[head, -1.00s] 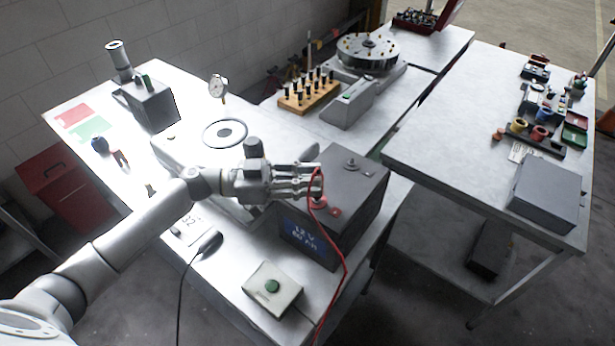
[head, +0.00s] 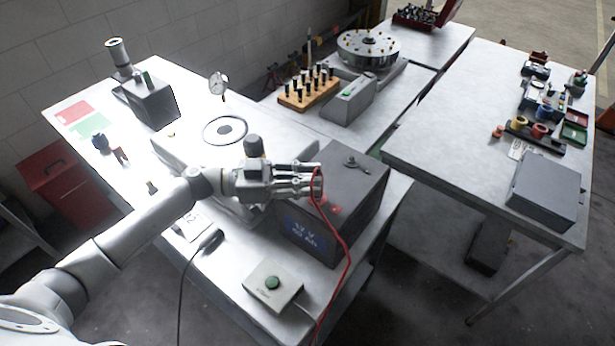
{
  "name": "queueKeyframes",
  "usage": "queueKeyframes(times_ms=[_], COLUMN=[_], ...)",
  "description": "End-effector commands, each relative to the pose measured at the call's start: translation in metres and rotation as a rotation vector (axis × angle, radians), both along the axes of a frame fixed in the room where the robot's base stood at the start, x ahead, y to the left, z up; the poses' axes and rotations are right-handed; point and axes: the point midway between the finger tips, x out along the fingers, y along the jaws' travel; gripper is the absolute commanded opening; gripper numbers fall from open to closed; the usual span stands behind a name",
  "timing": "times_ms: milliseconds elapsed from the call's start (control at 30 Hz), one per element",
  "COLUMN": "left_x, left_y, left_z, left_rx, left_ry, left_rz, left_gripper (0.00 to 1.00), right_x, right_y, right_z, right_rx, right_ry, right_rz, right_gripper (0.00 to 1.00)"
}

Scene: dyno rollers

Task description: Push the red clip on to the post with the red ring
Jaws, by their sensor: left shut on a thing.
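My left gripper (head: 315,182) is over the near left part of the dark grey battery (head: 356,190), fingers pointing right. It is shut on the red clip, which is mostly hidden by the fingers. The clip's red cable (head: 347,255) hangs from the fingertips down the battery's front. Red of the post with the red ring (head: 335,208) shows on the battery top, just right of and below the fingertips. I cannot tell whether the clip touches the post. Another post (head: 352,161) stands toward the back of the battery top. My right gripper is not in view.
A box with a green button (head: 272,284) stands in front of the battery. A dial gauge (head: 218,86) and a ring-marked plate (head: 225,131) are behind my arm. A wooden block with several black pegs (head: 308,92) stands farther back.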

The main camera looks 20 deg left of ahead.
Motion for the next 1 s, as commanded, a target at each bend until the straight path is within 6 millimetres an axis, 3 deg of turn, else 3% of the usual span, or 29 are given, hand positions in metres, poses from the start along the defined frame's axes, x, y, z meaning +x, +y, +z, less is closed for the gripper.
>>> queueKeyframes(times_ms=[300,333,500,833,1000], left_x=[0.000,0.000,0.000,0.000,-0.005], left_y=[0.000,0.000,0.000,0.001,0.018], left_z=[-0.006,-0.006,-0.006,-0.006,-0.007], left_rx=[0.000,0.000,0.000,0.001,0.005], left_ry=[0.001,0.001,0.000,0.001,0.002], left_rz=[0.000,0.000,0.000,0.000,0.002], left_gripper=[0.00,0.23,0.45,0.45,0.45], right_x=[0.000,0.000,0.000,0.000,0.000], right_y=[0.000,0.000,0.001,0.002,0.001], right_z=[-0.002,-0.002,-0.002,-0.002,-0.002], right_rx=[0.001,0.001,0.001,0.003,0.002], right_ry=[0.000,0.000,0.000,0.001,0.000], right_rz=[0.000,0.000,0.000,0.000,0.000], right_gripper=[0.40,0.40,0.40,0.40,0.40])
